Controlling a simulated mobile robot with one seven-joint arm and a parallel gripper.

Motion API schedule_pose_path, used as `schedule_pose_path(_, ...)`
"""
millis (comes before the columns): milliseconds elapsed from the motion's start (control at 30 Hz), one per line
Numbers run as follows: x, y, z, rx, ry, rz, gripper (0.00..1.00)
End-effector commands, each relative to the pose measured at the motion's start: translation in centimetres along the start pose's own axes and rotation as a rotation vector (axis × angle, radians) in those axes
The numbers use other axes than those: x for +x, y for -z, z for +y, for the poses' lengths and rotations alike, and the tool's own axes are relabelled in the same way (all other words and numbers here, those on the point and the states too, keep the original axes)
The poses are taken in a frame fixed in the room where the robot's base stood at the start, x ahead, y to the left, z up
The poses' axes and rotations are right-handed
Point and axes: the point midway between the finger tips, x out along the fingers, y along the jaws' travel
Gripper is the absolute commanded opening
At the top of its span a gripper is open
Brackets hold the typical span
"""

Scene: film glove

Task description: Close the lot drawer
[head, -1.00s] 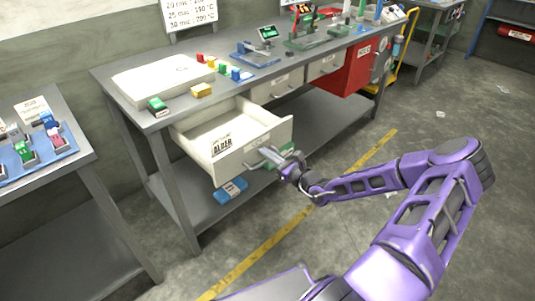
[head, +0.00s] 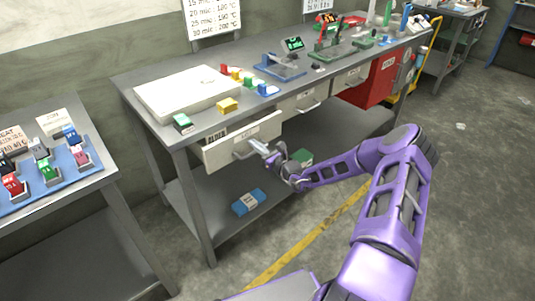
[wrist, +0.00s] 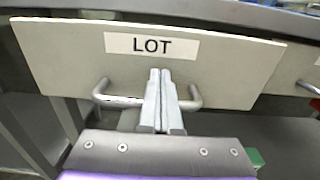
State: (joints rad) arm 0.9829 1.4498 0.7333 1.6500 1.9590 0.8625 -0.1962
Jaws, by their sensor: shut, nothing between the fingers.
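The lot drawer (head: 240,142) is under the left end of the grey workbench (head: 150,82) in the head view. It stands a little out from the bench, with a narrow gap showing its inside. In the wrist view its cream front (wrist: 235,70) carries a "LOT" label (wrist: 152,46) and a metal bar handle (wrist: 118,100). My gripper (wrist: 160,75) is shut and empty, its fingertips at the middle of the handle, just below the label. It also shows at the drawer front in the head view (head: 262,148). I cannot tell whether the tips touch the front.
Other drawers (head: 302,98) lie to the right under the same bench. A blue box (head: 249,201) and a green box (head: 302,158) rest on the lower shelf. A second table with a blue tray (head: 90,174) stands at left. The floor in front is clear.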

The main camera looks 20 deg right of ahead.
Motion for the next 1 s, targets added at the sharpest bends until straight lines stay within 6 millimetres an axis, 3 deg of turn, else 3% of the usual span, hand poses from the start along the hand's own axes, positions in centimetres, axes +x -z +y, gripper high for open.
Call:
schedule_pose_path(200,4.2,0.1,0.1,0.0,-0.001,-0.001,0.0)
schedule_pose_path(400,6.1,0.1,0.0,0.0,0.0,0.0,0.0)
schedule_pose_path(1000,7.1,-0.4,0.0,0.001,0.002,-0.006,0.0)
